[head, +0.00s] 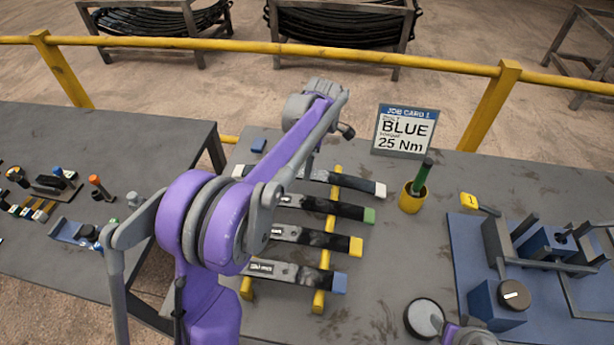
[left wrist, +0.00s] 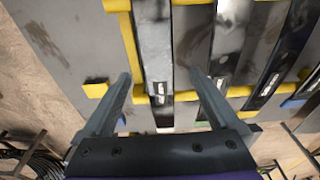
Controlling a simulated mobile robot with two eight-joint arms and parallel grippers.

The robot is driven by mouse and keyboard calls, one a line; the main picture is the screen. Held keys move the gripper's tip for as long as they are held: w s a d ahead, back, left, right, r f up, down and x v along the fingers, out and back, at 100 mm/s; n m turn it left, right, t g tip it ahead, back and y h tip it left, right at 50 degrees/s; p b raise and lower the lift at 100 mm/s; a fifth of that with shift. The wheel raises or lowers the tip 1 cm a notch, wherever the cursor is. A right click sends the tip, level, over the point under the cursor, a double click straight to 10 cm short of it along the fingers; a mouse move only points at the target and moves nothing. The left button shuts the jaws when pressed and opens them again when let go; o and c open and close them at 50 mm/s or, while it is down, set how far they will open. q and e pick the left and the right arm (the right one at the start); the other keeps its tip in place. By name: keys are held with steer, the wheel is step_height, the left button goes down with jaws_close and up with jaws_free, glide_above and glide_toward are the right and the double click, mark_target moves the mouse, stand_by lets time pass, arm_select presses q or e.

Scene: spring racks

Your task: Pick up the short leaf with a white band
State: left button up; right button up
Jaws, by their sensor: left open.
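The leaf with a white band (head: 345,182) lies across the yellow bars at the far end of a row of dark leaves on the table. My left arm hides part of it. In the left wrist view that leaf (left wrist: 155,50) runs between the fingers of my left gripper (left wrist: 161,76), with its pale end toward the palm. The gripper is open, one finger on each side of the leaf. I cannot tell how far the fingertips are above the bars. My right gripper does not show.
Leaves with green (head: 369,215), yellow (head: 356,246) and blue (head: 340,283) bands lie nearer, side by side. A job card (head: 404,131) reads BLUE, 25 Nm. A yellow cup (head: 411,202) holds a green-handled tool. A blue mat (head: 470,262) with fixtures is at right.

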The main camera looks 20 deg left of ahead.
arm_select(q)
steer(key=f, duration=0.5)
steer(key=shift+w+a+f, duration=0.1)
steer(key=shift+a+f, duration=0.25)
steer(key=shift+a, duration=0.05)
steer(key=shift+c, duration=0.2)
steer(key=c, duration=1.4)
jaws_close()
steer(key=shift+r, duration=0.2)
